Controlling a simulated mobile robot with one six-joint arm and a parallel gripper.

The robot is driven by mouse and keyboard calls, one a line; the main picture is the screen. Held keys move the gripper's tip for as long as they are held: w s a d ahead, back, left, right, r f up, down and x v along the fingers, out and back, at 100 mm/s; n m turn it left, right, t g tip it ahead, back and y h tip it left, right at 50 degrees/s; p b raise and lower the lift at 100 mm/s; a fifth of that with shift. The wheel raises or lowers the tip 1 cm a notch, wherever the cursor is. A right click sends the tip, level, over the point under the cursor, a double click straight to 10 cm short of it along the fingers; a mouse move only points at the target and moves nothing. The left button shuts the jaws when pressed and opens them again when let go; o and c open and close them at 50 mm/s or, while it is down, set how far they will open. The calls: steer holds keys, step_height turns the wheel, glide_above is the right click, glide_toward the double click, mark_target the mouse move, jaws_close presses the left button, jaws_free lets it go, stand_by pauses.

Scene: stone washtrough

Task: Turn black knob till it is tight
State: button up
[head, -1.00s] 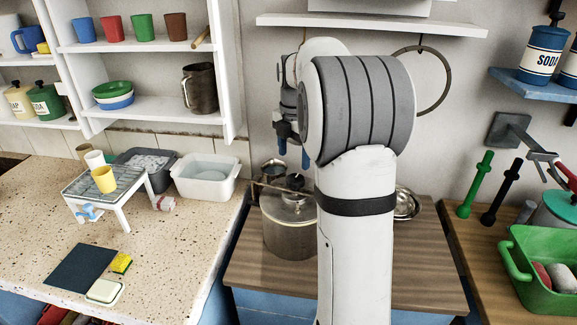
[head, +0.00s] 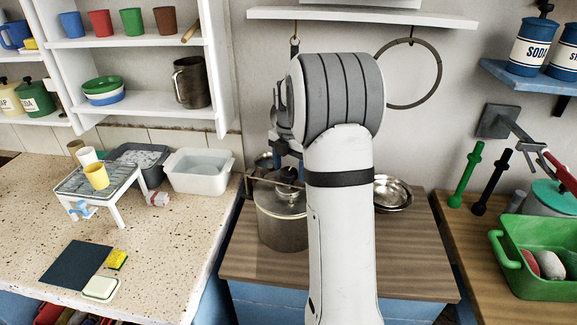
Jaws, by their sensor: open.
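The black knob (head: 289,173) is on top of the lid of a metal pot (head: 281,222), in the head view left of my arm. A thin bar (head: 262,182) crosses over the lid beside the knob. My gripper (head: 286,164) has blue fingers and points down, right above the knob. Its fingers are open and partly cover the knob. I cannot tell whether they are around it or touching it. My own forearm hides the right part of the pot.
A metal bowl (head: 392,194) stands right of my arm on the wooden counter (head: 410,262). A white basin (head: 199,172) and a small rack (head: 112,185) stand on the speckled counter at left. A green tub (head: 549,285) is at the far right. A metal ring (head: 438,72) hangs behind.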

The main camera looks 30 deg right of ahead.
steer(key=c, duration=0.9)
steer(key=shift+a, duration=0.15)
steer(key=shift+c, duration=0.5)
